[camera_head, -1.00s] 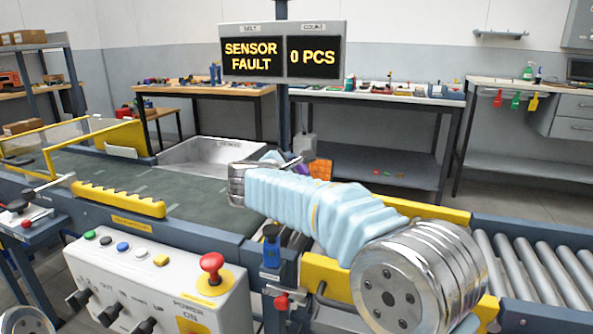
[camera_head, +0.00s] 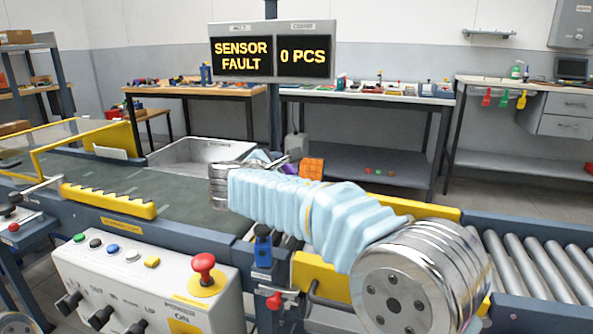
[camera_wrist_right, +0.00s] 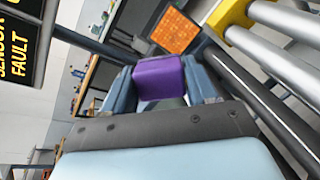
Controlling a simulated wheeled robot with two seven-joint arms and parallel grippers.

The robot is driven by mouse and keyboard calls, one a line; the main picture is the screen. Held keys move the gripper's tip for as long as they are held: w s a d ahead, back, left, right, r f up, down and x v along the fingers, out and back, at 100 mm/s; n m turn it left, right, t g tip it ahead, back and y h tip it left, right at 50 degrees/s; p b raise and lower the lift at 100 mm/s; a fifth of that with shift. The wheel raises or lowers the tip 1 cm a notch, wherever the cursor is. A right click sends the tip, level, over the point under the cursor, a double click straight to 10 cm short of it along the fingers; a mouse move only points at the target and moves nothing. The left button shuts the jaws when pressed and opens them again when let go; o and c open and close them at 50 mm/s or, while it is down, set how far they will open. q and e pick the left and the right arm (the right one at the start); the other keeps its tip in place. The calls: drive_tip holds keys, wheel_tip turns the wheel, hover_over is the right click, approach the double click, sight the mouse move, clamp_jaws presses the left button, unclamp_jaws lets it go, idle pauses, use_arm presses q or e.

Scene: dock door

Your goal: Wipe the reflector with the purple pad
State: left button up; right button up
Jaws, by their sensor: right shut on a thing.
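The purple pad (camera_wrist_right: 160,78) is held between the two blue-grey fingers of my right gripper (camera_wrist_right: 172,92) in the right wrist view. The reflector (camera_wrist_right: 174,31) is an orange gridded square on a dark backing, beyond the pad and slightly to its right. A strip of dark backing shows between them; I cannot tell the exact gap. In the head view the reflector (camera_head: 312,168) shows just behind my light blue sleeved right arm, which hides most of the right gripper. My left gripper is not in view.
A conveyor belt (camera_head: 165,228) with a yellow toothed guide runs left. Rollers (camera_head: 520,265) lie at right. A control box (camera_head: 150,285) with a red button stands in front. The display (camera_head: 272,52) on its post reads SENSOR FAULT, 0 PCS.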

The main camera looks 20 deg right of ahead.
sight(314, 175)
drive_tip(key=shift+w+d+f, duration=0.55)
drive_tip(key=shift+w+f, duration=0.1)
drive_tip(key=shift+w, duration=0.1)
drive_tip(key=shift+w+d+f, duration=0.5)
drive_tip(key=shift+w+f, duration=0.1)
drive_tip(key=shift+w, duration=0.2)
drive_tip(key=shift+w+d+f, duration=0.55)
drive_tip(key=shift+w+f, duration=0.1)
drive_tip(key=shift+w, duration=0.1)
drive_tip(key=shift+x, duration=1.05)
drive_tip(key=shift+s+d+f+b, duration=0.2)
drive_tip(key=shift+s+d+b, duration=0.05)
drive_tip(key=shift+b, duration=0.2)
drive_tip(key=shift+s+d+b, duration=0.55)
drive_tip(key=shift+d, duration=0.2)
drive_tip(key=shift+s+d, duration=0.35)
drive_tip(key=shift+d, duration=0.1)
drive_tip(key=shift+d+r, duration=0.1)
